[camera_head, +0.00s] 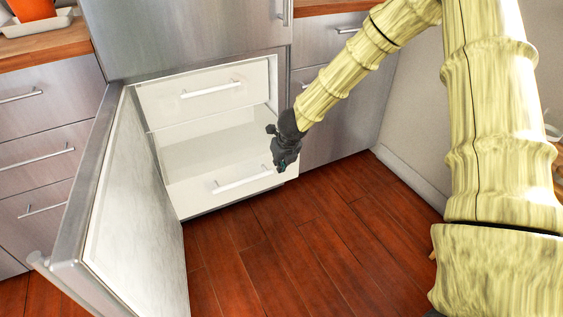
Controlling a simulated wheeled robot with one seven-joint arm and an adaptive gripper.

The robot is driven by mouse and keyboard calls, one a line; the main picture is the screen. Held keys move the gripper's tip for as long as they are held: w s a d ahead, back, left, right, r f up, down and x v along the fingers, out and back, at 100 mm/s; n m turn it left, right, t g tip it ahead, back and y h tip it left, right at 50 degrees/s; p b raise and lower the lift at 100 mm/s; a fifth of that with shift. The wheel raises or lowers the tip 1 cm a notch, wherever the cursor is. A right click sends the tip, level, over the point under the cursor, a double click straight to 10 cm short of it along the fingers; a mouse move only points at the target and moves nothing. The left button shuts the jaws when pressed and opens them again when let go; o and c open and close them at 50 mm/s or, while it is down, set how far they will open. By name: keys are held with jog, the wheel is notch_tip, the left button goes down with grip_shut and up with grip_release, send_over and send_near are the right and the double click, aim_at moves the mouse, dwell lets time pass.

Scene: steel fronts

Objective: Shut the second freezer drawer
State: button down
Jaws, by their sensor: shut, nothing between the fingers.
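The freezer compartment stands open and shows two white drawers. The upper drawer (207,103) has a bar handle and sits back in the compartment. The lower drawer, the second from the top (200,196), is pulled out; its inside shows behind its front, and a bar handle crosses that front. My dark gripper (280,165) is shut and empty, pointing down at the right end of the lower drawer's front. It overlaps that end in the picture; I cannot tell whether it touches. It hides part of the drawer's right edge.
The freezer door (135,205) is swung wide open to the left, clear of the drawers. Steel cabinet drawers (38,155) stand at the left and a steel cabinet (335,125) at the right. The wooden floor (310,245) in front is clear.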

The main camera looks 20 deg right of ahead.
jog(key=shift+w+a+f, duration=0.1)
jog(key=shift+w+f, duration=0.05)
jog(key=shift+w, duration=1.9)
jog(key=shift+w, duration=0.15)
